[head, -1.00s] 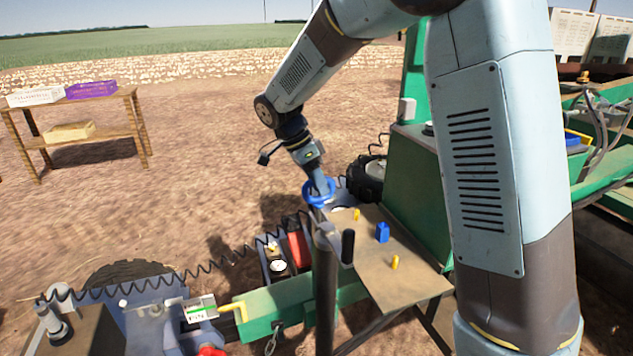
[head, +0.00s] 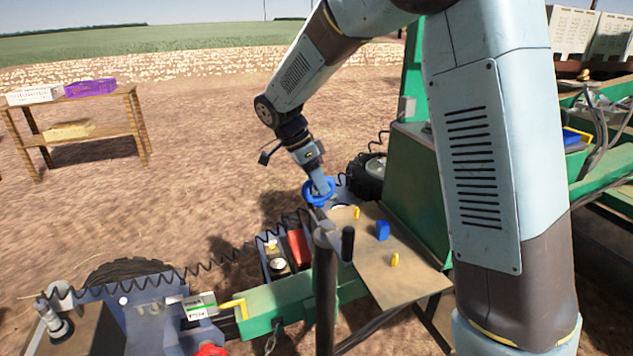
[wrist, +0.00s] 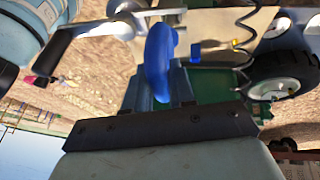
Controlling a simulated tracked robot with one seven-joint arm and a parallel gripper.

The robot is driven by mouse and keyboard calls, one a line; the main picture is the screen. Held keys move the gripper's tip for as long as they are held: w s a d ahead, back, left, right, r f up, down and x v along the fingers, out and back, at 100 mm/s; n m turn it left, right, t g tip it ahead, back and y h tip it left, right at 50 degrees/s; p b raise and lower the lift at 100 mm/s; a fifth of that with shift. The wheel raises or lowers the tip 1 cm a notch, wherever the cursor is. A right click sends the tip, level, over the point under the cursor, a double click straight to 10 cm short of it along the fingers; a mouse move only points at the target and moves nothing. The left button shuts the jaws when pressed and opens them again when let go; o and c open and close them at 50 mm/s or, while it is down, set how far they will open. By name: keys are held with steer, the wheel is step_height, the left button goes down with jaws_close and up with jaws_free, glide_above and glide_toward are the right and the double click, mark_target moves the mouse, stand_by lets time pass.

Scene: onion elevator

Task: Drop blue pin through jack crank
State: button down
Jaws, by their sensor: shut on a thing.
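The blue pin (head: 320,194) shows as a blue ring at my gripper's tip in the head view. In the wrist view the blue pin (wrist: 158,62) stands up between my fingers. My gripper (head: 318,187) is shut on it, pointing down; the fingers also show in the wrist view (wrist: 160,90). The jack crank (head: 326,234) sits on top of the dark jack post, with a black upright grip (head: 348,243). My gripper is just behind and above the crank in the head view. The pin's shaft and the crank's hole cannot be made out.
A tan plate (head: 395,265) right of the jack carries a blue block (head: 382,230) and small yellow pieces (head: 395,259). A coiled black cable (head: 200,272) crosses to the left. A green frame (head: 285,303) lies below. A wooden table (head: 75,105) stands far left.

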steer(key=shift+f, duration=1.15)
steer(key=c, duration=0.9)
jaws_free()
steer(key=shift+o, duration=0.6)
steer(key=o, duration=0.3)
steer(key=shift+r, duration=0.15)
steer(key=shift+r, duration=3.4)
